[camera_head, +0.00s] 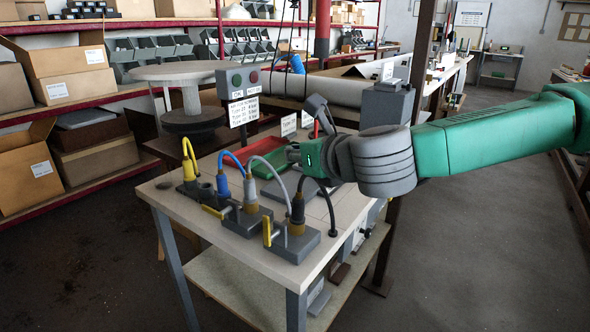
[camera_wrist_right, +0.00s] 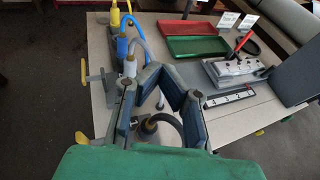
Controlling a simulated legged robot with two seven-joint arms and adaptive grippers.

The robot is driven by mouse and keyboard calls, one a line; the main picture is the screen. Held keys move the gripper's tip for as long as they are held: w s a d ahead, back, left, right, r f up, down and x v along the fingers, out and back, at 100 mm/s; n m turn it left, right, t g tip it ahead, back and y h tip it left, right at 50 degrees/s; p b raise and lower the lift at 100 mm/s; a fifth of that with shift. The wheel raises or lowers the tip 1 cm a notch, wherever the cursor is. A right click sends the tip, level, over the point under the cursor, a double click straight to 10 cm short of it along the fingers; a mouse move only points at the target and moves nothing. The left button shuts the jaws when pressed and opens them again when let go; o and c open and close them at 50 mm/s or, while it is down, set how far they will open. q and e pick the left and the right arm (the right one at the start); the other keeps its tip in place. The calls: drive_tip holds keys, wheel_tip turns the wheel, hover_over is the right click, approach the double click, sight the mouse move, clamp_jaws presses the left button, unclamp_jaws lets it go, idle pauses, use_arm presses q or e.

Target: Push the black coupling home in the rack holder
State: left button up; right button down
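The black coupling (camera_head: 297,208) stands upright in the front grey rack holder (camera_head: 305,242), with a brown collar at its base and a dark cable rising from its top. A yellow lever (camera_head: 267,232) stands up beside it. My right gripper (camera_head: 305,150) is above and behind the coupling in the head view. In the right wrist view its fingers (camera_wrist_right: 160,100) are spread, and the black coupling (camera_wrist_right: 150,126) shows between and below them, partly hidden by my gripper. I cannot tell how deep the coupling sits. My left gripper is out of view.
Grey (camera_head: 251,192), blue (camera_head: 222,184) and yellow (camera_head: 188,168) couplings stand in a row behind the black one. Red (camera_wrist_right: 185,28) and green (camera_wrist_right: 197,46) trays and a grey switch box (camera_wrist_right: 232,70) lie on the bench. A signal post (camera_head: 238,85) stands behind.

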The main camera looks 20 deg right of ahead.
drive_tip(key=shift+d+r, duration=0.2)
drive_tip(key=shift+r, duration=0.35)
drive_tip(key=shift+d, duration=0.15)
drive_tip(key=shift+c, duration=2.3)
unclamp_jaws()
drive_tip(key=shift+a, duration=0.2)
